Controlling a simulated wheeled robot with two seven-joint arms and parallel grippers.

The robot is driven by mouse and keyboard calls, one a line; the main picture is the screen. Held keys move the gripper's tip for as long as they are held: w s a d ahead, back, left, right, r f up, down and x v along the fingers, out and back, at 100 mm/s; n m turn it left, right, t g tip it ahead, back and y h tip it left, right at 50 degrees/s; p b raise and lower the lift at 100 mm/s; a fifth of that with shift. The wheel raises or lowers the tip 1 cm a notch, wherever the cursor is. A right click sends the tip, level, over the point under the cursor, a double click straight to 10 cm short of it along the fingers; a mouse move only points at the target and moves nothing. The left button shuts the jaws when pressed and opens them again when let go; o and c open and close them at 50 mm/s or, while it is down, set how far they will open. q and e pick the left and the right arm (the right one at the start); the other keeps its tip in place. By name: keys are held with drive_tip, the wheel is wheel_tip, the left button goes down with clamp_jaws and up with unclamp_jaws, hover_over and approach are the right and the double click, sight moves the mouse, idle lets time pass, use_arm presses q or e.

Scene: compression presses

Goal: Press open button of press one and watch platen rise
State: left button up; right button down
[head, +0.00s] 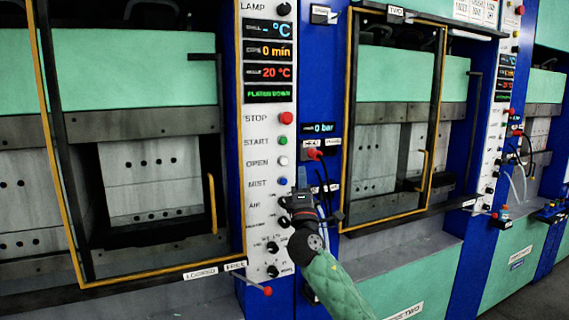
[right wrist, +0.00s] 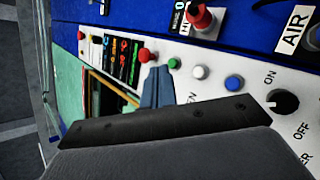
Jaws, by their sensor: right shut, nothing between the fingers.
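The control panel (head: 256,214) of the near press has a white OPEN button (head: 283,160), with green START (head: 283,140) above and blue MIST (head: 281,181) below. Its green display line (head: 268,94) reads PLATEN DOWN. The press's platens show behind the door frame at left. My right gripper (head: 303,172) is shut and empty, its tip just right of the OPEN button, with no contact visible. In the right wrist view, the shut fingers (right wrist: 158,82) point toward the green button (right wrist: 171,58), left of the white button (right wrist: 200,71). My left gripper is not in view.
A red STOP button (head: 286,118) sits above START. A red-handled valve (head: 314,154) with hoses is on the blue column right of my gripper. A lever with a red knob (head: 267,291) sticks out below the panel. A second press (head: 397,150) stands at right.

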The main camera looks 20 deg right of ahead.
sight(284, 161)
drive_tip(key=shift+w, duration=0.1)
idle(0.4)
